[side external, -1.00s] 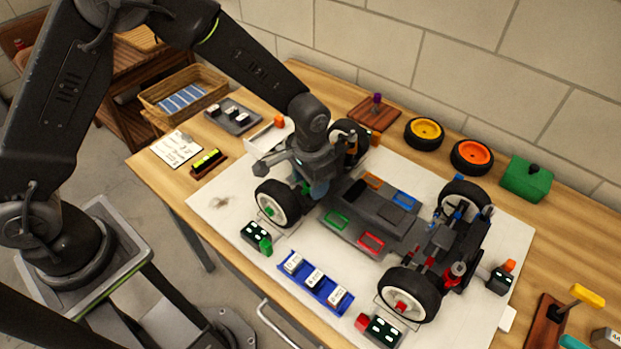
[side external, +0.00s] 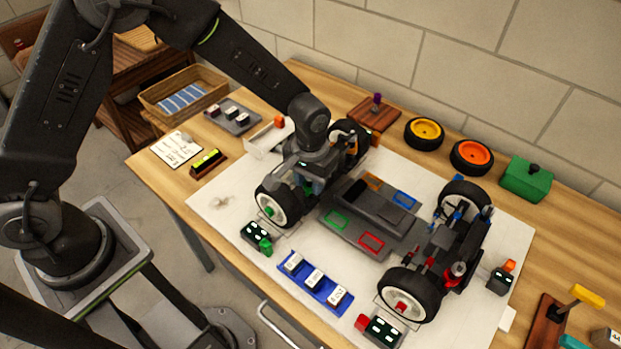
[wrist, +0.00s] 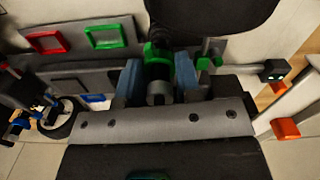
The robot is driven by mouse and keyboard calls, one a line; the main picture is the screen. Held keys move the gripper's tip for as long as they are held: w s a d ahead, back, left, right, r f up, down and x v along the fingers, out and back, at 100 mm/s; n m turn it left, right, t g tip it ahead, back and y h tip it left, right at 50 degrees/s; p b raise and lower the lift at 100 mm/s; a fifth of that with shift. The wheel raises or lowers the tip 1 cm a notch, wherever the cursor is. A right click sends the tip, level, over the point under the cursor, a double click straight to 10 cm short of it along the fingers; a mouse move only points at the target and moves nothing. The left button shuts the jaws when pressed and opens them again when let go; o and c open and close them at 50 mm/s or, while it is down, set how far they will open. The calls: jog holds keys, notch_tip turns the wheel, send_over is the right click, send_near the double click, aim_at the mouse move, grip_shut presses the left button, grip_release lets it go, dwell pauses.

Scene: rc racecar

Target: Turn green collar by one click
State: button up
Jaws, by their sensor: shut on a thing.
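The green collar (wrist: 153,52) is on the shock at the car's left-hand wheel, and it shows in the wrist view between my two blue fingers. My gripper (wrist: 158,80) is shut on it, with one finger on either side. In the side external view my gripper (side external: 312,185) is down beside the left front wheel (side external: 277,204); only a small bit of green shows there, and the fingertips are mostly hidden by my wrist. The car chassis (side external: 352,222) stands on the white mat.
A black box with a green knob (side external: 257,237) and a blue tray of white tiles (side external: 316,283) lie in front of the car. Yellow (side external: 424,133) and orange (side external: 471,157) wheels and a green box (side external: 527,179) stand behind. The front of the mat is partly free.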

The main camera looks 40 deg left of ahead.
dwell(0.3)
jog(key=o, duration=0.9)
jog(key=shift+r, duration=0.1)
notch_tip(320, 180, up, 14)
jog(key=shift+f, duration=0.2)
jog(key=shift+a+r, duration=0.1)
